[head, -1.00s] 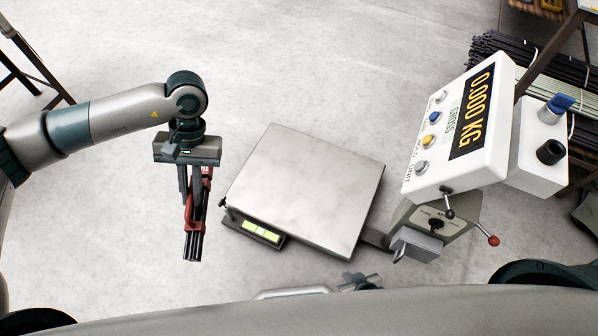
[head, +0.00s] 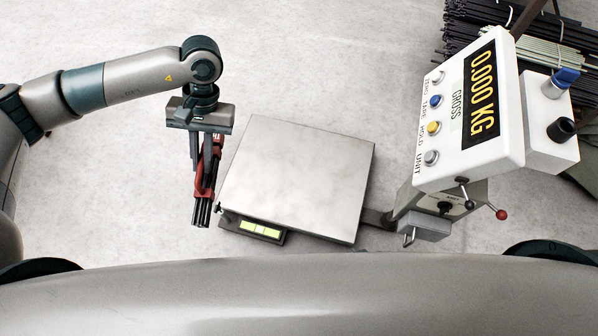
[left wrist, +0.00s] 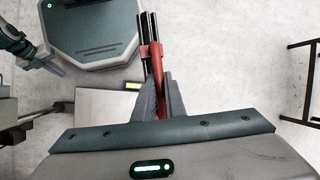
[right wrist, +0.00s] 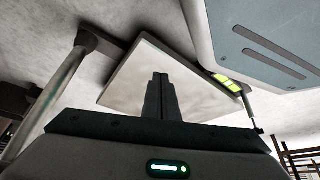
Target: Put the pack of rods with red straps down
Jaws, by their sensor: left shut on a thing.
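The pack of rods (head: 203,212) is a small bundle of dark rods with red straps. My left gripper (head: 207,165) is shut on it, and the rods hang down just left of the scale's platform in the head view. In the left wrist view the pack (left wrist: 150,40) sticks out beyond the gripper fingers (left wrist: 160,95), with a red strap around it. The scale's flat metal platform (head: 300,180) is empty. My right gripper (right wrist: 161,95) looks shut and empty in the right wrist view, with the platform (right wrist: 125,75) behind it.
The scale's console (head: 470,110) reads 0.000 KG and stands right of the platform, with levers below it. A rack of long dark and pale rods (head: 540,50) is at the upper right. Pale open floor (head: 310,60) lies behind the platform.

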